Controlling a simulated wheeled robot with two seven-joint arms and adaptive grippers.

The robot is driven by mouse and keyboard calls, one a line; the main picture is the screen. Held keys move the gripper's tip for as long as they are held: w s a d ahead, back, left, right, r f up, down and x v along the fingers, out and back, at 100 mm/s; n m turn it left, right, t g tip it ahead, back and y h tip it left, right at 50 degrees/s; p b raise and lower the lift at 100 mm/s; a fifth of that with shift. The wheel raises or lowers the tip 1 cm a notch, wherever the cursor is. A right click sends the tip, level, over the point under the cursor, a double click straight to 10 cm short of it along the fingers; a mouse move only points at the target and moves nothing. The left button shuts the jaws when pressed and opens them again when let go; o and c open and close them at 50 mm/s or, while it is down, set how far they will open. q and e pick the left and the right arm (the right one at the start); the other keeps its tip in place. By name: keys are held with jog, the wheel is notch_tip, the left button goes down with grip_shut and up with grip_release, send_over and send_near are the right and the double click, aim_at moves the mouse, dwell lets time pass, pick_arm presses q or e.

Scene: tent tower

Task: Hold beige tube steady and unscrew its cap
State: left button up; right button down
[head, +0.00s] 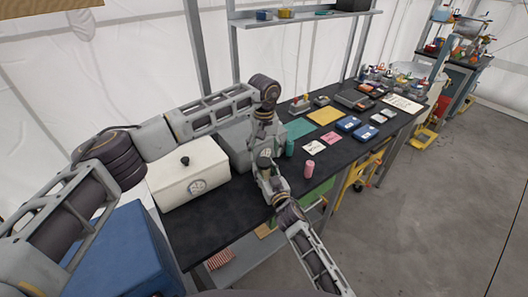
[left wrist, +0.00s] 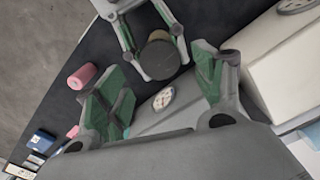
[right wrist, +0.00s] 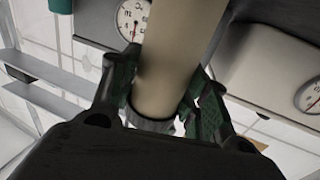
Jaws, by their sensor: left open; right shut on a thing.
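The beige tube (right wrist: 168,60) is between the fingers of my right gripper (right wrist: 158,85), which is shut on it. A dark ribbed cap (right wrist: 150,122) is at its lower end in the right wrist view. In the left wrist view the round dark cap (left wrist: 160,60) faces the camera, with my right gripper's fingers around the tube. My left gripper (left wrist: 153,78) is open and empty, its two fingers spread either side of the view, with the cap beyond them. In the head view my left gripper (head: 264,135) is just above my right gripper (head: 270,180); the tube is mostly hidden there.
A white box with a knob (head: 190,175) and a grey box (head: 235,147) stand beside the grippers on the black table (head: 220,225). A pink cylinder (head: 309,169) and a teal cylinder (head: 290,147) stand close by. Blue cases (head: 347,123) and coloured mats lie farther along.

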jog(key=c, duration=0.6)
grip_release()
jog(key=shift+c, duration=0.2)
jog(key=shift+s, duration=0.1)
jog(key=shift+v, duration=5.95)
jog(key=shift+o, duration=0.4)
jog(key=shift+f, duration=0.1)
